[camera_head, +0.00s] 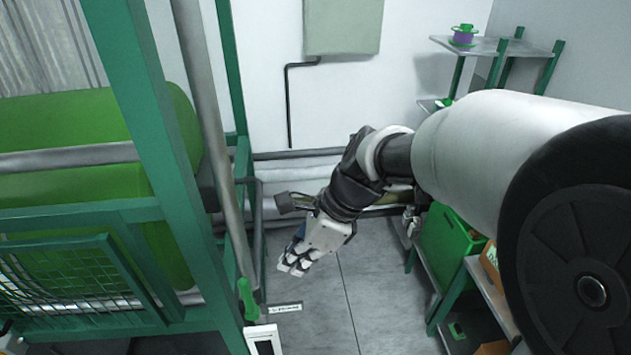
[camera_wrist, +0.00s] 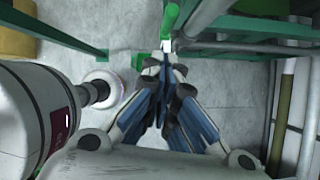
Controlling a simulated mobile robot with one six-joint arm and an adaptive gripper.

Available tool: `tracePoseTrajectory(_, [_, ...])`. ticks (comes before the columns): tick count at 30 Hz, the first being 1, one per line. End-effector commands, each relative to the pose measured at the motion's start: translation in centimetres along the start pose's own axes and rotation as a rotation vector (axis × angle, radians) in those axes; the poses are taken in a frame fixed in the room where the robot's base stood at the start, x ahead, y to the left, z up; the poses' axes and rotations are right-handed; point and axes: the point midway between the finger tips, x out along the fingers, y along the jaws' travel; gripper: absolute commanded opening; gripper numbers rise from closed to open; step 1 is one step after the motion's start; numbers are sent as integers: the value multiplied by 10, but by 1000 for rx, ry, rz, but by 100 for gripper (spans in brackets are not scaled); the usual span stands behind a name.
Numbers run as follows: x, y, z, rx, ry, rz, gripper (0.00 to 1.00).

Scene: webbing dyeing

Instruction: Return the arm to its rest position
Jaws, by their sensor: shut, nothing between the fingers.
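My gripper (camera_head: 293,263) hangs over the grey floor in the middle of the head view, at the end of my arm, which reaches in from the right. In the wrist view my gripper (camera_wrist: 166,62) shows from behind, its blue and grey fingers drawn together at the tips. It is shut and holds nothing. In the head view the fingertips are a little right of a green handle (camera_head: 248,299) on the machine frame, with a gap in the picture. In the wrist view the green handle (camera_wrist: 170,20) appears just beyond the fingertips.
A green machine frame (camera_head: 150,120) with a large green roll (camera_head: 60,140) fills the left. A shelf rack (camera_head: 480,46) bears a purple and green pot (camera_head: 463,36). A green crate (camera_head: 447,250) sits at the right below my arm. Open floor (camera_head: 335,310) lies between.

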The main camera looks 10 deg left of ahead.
Motion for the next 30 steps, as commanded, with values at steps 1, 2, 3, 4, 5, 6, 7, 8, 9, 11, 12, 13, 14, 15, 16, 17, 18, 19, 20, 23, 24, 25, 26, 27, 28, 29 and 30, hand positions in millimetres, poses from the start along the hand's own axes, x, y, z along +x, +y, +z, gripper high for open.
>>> tracePoseTrajectory(1, [1,1,-3,-11,2,-4,0])
tracePoseTrajectory(2, [2,2,-5,-26,5,-8,0])
tracePoseTrajectory(3, [4,4,-11,-53,12,-16,0])
tracePoseTrajectory(4, [5,6,-16,-82,19,-24,0])
tracePoseTrajectory(5, [7,8,-24,-117,29,-33,0])
tracePoseTrajectory(6, [9,12,-34,-172,43,-48,0])
tracePoseTrajectory(7, [11,16,-44,-221,58,-59,0])
tracePoseTrajectory(8, [13,21,-53,-275,74,-71,0])
tracePoseTrajectory(9, [16,27,-67,-349,99,-86,0])
tracePoseTrajectory(11, [21,37,-88,-463,141,-105,0])
tracePoseTrajectory(12, [25,43,-101,-537,170,-115,0])
tracePoseTrajectory(13, [28,48,-112,-592,194,-121,0])
tracePoseTrajectory(14, [30,54,-122,-648,218,-127,0])
tracePoseTrajectory(15, [34,60,-135,-720,251,-133,0])
tracePoseTrajectory(16, [38,66,-145,-774,276,-135,0])
tracePoseTrajectory(17, [42,71,-155,-828,303,-137,0])
tracePoseTrajectory(18, [47,78,-169,-898,339,-136,0])
tracePoseTrajectory(19, [51,84,-179,-951,367,-135,0])
tracePoseTrajectory(20, [56,89,-190,-1003,396,-132,0])
tracePoseTrajectory(23, [72,107,-223,-1171,494,-111,0])
tracePoseTrajectory(24, [79,114,-236,-1234,533,-99,0])
tracePoseTrajectory(25, [84,118,-245,-1278,561,-88,0])
tracePoseTrajectory(26, [88,123,-253,-1319,587,-77,0])
tracePoseTrajectory(27, [94,128,-264,-1370,621,-60,0])
tracePoseTrajectory(28, [97,132,-270,-1404,643,-49,0])
tracePoseTrajectory(29, [100,135,-277,-1435,664,-36,0])
tracePoseTrajectory(30, [104,139,-283,-1471,687,-21,0])
